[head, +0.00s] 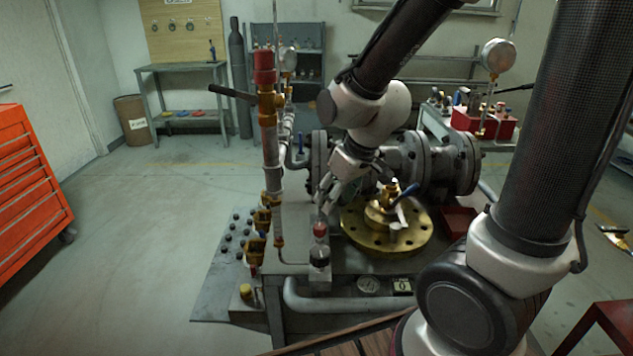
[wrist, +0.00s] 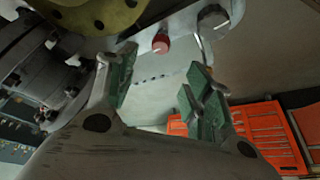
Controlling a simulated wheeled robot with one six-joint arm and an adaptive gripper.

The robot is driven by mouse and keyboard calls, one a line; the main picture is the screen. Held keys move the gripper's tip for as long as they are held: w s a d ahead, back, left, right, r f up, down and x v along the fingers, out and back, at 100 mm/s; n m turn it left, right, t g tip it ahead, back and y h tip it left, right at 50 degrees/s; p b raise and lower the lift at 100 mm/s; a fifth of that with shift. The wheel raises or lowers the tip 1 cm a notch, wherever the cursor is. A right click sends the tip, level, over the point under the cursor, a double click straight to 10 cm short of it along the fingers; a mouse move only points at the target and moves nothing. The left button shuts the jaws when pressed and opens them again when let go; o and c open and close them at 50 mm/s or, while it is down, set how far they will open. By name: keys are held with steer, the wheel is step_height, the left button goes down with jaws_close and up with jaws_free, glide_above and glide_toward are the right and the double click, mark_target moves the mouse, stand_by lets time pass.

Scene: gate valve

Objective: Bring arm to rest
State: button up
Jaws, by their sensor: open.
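My gripper (head: 328,196) hangs from my arm over the left part of the workbench (head: 225,285), pointing down and to the left. In the wrist view its two green-padded fingers (wrist: 160,78) stand apart with nothing between them. A small red-topped fitting (head: 320,229) stands just below the fingertips; in the wrist view a red knob (wrist: 160,44) shows beyond them. The brass flange (head: 385,240) with a blue-handled valve (head: 405,192) lies to the right of my gripper. The grey flanged gate valve body (head: 440,163) is behind, partly hidden by my arm.
A vertical pipe with a red cap (head: 264,66) and dark lever stands close left of my gripper. An orange tool cabinet (head: 28,185) is at far left. A red box (head: 485,122) sits on a back bench. The floor at left (head: 150,220) is clear.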

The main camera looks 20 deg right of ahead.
steer(key=s+d+r+m+h, duration=0.2)
steer(key=s+d+r+m, duration=0.3)
steer(key=s+d+r, duration=0.7)
steer(key=s+r, duration=0.1)
steer(key=s, duration=0.1)
steer(key=shift+s+d+r, duration=0.2)
steer(key=shift+s+d, duration=0.15)
steer(key=shift+d, duration=0.05)
